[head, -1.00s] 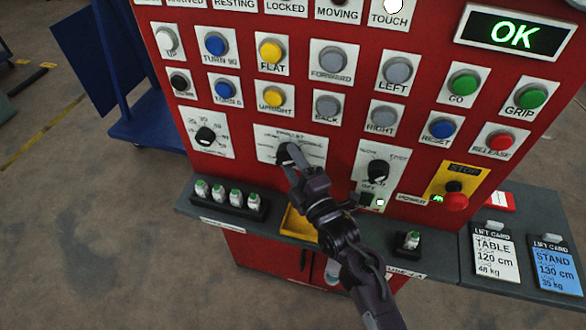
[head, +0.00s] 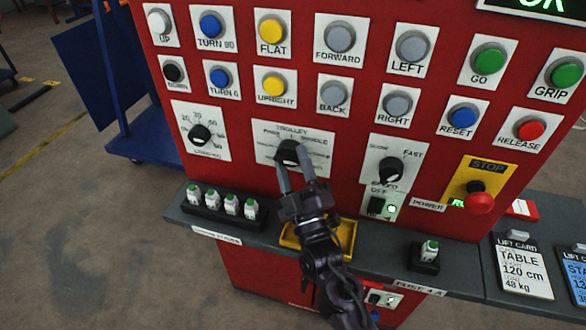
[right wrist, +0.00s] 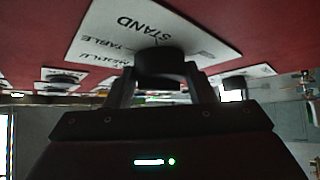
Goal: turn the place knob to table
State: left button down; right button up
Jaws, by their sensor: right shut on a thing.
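The place knob (head: 287,152) is a black round knob on a white label plate (head: 262,138) in the middle of the red panel. My right gripper (head: 294,168) reaches it from below, with one finger on each side, and is shut on it. In the right wrist view the knob (right wrist: 160,62) sits between the fingers. The plate there reads STAND and TABLE, upside down or slanted, with more lettering partly hidden. I cannot tell which word the knob points to. My left gripper is not in view.
Another knob (head: 199,134) is to the left and a speed knob (head: 390,170) to the right. A red stop button (head: 479,200) is further right. Below, a grey shelf (head: 380,245) holds a yellow tray (head: 346,238), green-topped fuses (head: 231,205) and a TABLE lift card (head: 521,268).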

jog(key=shift+f, duration=0.15)
jog(key=o, duration=1)
jog(key=s+d, duration=0.1)
jog(key=s, duration=0.3)
jog(key=s+d+f+b, duration=0.1)
jog(key=s+d, duration=0.1)
jog(key=s, duration=0.3)
jog(key=s+d+b, duration=0.1)
jog(key=s, duration=0.4)
jog(key=shift+d+f, duration=0.15)
